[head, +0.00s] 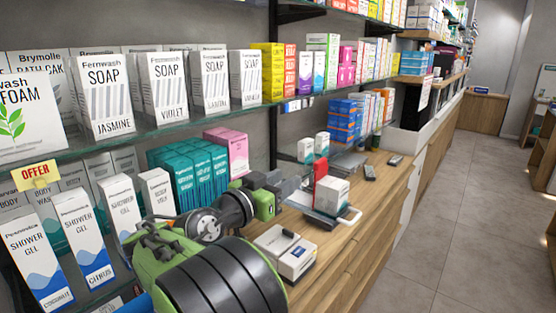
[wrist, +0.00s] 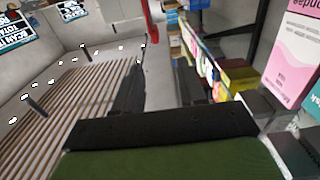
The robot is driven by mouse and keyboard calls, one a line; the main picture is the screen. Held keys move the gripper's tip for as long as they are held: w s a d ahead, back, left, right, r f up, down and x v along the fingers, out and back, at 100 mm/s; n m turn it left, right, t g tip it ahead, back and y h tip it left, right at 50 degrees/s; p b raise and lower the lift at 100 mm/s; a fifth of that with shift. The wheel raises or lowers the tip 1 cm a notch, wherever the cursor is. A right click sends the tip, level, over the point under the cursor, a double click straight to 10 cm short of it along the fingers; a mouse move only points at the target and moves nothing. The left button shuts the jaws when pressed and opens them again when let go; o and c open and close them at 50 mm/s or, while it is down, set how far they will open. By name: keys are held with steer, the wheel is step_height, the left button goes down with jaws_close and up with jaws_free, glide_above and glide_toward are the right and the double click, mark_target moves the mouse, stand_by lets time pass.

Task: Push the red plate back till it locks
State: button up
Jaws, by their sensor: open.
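The red plate (head: 320,167) stands upright on the counter in the head view, with a white box in front of it and another behind it. It sits at a grey tray (head: 300,200) with a pale handle (head: 350,216). In the wrist view a red strip (wrist: 150,22), probably the same plate, shows at the top, beyond the fingertips. My gripper (head: 298,183) is just left of the plate in the head view; any contact is hard to tell there. In the wrist view my gripper (wrist: 158,65) is open, with nothing between its two dark fingers.
A white box device (head: 284,252) lies on the wooden counter (head: 345,258) in front of my arm. Shelves with soap boxes (head: 165,85) run along the left. Teal boxes (head: 190,175) and a pink box (head: 228,150) stand behind my arm. The aisle floor (head: 450,220) is clear.

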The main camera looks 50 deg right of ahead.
mark_target(325, 158)
steer(key=d+p, duration=0.1)
steer(key=d, duration=0.9)
steer(key=d+p, duration=0.1)
steer(key=d, duration=0.5)
steer(key=shift+w+d+p, duration=0.1)
steer(key=shift+w+p, duration=0.2)
steer(key=shift+w, duration=0.05)
jaws_close()
